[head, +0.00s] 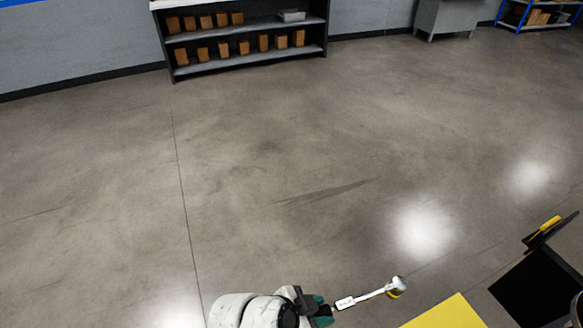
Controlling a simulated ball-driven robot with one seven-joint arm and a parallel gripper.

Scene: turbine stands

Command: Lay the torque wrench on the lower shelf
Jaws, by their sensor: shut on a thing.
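My gripper (311,304) is at the bottom of the head view, seen from behind and above, shut on the torque wrench (366,299). The wrench points to the right, with a dark green grip at the jaws, a pale shaft with a white label, and a shiny round head with a yellow band. It is held clear in front of me. Far off at the back wall stands a dark shelf unit. Its lower shelf (250,61) bears a row of brown boxes. The jaw tips are partly hidden.
The upper shelf (262,29) holds more brown boxes and a grey tray (292,15). A grey cabinet (446,17) and a blue rack (537,17) stand at back right. A yellow surface (447,314) and a black object (535,285) are near right. The floor between is clear.

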